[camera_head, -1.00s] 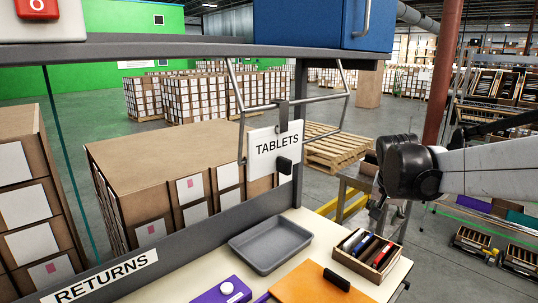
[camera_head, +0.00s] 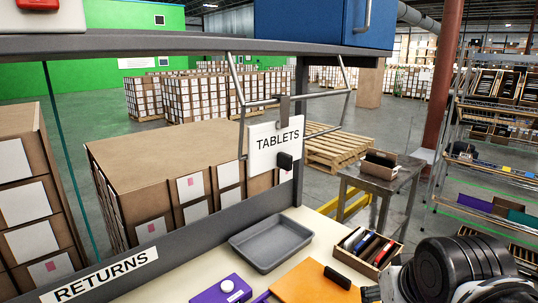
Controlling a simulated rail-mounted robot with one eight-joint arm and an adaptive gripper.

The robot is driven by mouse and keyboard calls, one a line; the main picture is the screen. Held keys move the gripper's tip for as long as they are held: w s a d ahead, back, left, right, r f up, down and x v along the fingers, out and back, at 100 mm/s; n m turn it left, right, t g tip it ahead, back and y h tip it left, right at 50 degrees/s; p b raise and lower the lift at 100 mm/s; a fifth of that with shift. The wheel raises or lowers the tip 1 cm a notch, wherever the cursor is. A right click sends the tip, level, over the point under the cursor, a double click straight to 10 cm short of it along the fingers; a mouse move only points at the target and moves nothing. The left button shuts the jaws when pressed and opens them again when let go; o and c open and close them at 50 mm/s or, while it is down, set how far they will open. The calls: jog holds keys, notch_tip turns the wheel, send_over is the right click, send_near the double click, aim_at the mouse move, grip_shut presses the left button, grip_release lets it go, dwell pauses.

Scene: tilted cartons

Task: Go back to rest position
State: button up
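My arm (camera_head: 460,272) shows as dark and white links at the lower right corner, close to the camera. My gripper's fingers cannot be made out; at most a small part shows at the bottom edge beside the table. A small carton of tablets (camera_head: 375,251) stands on the white table (camera_head: 310,222), left of my arm. A small open carton with a dark item (camera_head: 379,164) sits on a grey metal side table (camera_head: 398,178) behind.
On the white table are a grey tray (camera_head: 262,238), an orange folder (camera_head: 305,285) and a purple box (camera_head: 215,291). A TABLETS sign (camera_head: 276,146) hangs from a wire frame above. Shelving (camera_head: 490,130) stands at the right.

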jog(key=shift+s+a+f+n, duration=0.2)
jog(key=shift+s+f, duration=0.2)
jog(key=shift+s, duration=0.2)
jog(key=shift+s+a+f+n, duration=0.1)
jog(key=shift+s+a+f, duration=0.1)
jog(key=shift+s+f, duration=0.3)
jog(key=shift+s+r, duration=0.1)
